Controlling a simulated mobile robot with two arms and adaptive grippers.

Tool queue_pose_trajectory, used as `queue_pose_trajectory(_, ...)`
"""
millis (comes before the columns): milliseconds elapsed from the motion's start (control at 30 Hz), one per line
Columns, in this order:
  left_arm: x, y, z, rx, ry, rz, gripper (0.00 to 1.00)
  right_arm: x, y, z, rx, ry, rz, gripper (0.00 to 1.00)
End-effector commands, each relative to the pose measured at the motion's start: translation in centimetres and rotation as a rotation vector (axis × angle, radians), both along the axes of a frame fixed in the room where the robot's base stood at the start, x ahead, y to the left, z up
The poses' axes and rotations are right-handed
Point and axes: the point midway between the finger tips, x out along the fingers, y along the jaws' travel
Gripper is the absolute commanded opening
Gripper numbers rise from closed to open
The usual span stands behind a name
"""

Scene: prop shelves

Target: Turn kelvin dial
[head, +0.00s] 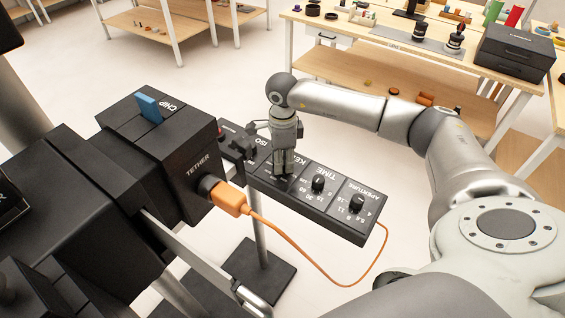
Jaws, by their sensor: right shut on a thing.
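A long black control panel (343,222) carries a row of sections labelled ISO, KE… (partly covered), TIME and APERTURE. My right gripper (283,178) comes down from above onto the KE… section and is shut on the kelvin dial there. The fingers hide the dial and most of its label, so its setting cannot be read. The time dial (318,184) and the aperture dial (357,203) stand free to the right of the gripper. My left gripper is not in view.
Left of the panel is a black box (170,150) with a blue chip (149,108) on top. An orange cable (300,255) plugs into its TETHER side and loops below the panel. Wooden tables (340,62) with props stand behind.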

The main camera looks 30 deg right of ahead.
Motion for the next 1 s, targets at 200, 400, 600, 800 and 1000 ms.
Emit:
queue_pose_trajectory(200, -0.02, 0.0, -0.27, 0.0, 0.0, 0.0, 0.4, 0.11, 0.0, 0.14, 0.001, -0.004, 0.028, 0.04)
queue_pose_trajectory(400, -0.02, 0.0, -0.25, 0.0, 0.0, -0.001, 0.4, 0.11, 0.0, 0.18, 0.002, -0.004, 0.029, 0.04)
queue_pose_trajectory(600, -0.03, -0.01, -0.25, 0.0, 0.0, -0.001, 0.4, 0.12, 0.0, 0.19, 0.001, -0.005, 0.029, 0.36)
queue_pose_trajectory(800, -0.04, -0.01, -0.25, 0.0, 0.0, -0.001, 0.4, 0.07, 0.0, 0.11, 0.0, -0.002, 0.029, 0.5)
queue_pose_trajectory(1000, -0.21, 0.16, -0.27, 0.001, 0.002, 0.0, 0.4, 0.04, 0.01, 0.1, 0.001, -0.001, 0.029, 0.5)
